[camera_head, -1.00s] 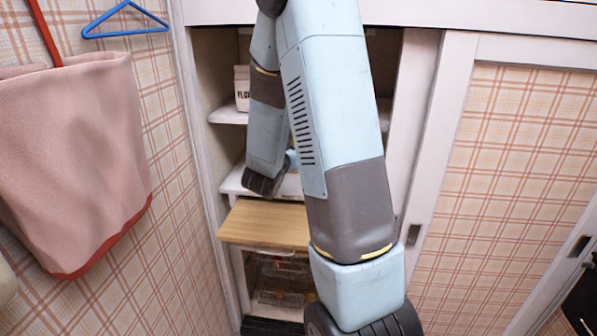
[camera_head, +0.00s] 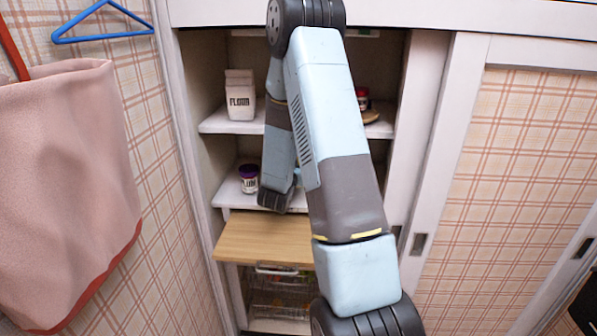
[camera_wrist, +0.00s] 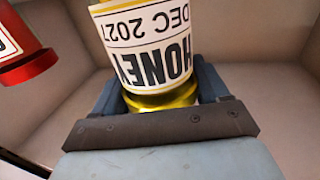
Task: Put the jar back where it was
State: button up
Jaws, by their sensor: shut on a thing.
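The honey jar (camera_wrist: 150,45) has a white label reading "HONEY" and "DEC 2027" and golden contents. Its lettering appears upside down in the wrist view. My gripper (camera_wrist: 160,92) is shut around it, a finger on each side. In the head view my arm covers the gripper and the honey jar, inside the open cupboard. Part of a red jar (camera_wrist: 25,60) shows left of the honey jar in the wrist view, apart from it. In the head view a red-lidded jar (camera_head: 362,95) stands on the upper shelf, by a round wooden piece (camera_head: 371,116).
A flour bag (camera_head: 240,95) stands on the upper shelf (camera_head: 222,124) at left. A purple-lidded jar (camera_head: 248,182) is on the lower shelf (camera_head: 232,199). A wooden board (camera_head: 262,240) juts out below, above a wire basket (camera_head: 275,290). A pink bag (camera_head: 65,190) hangs at left.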

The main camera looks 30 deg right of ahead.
jog(key=shift+w+a+f, duration=0.1)
jog(key=shift+w+f, duration=0.15)
jog(key=shift+f, duration=1.5)
jog(key=o, duration=1.3)
jog(key=shift+o, duration=0.2)
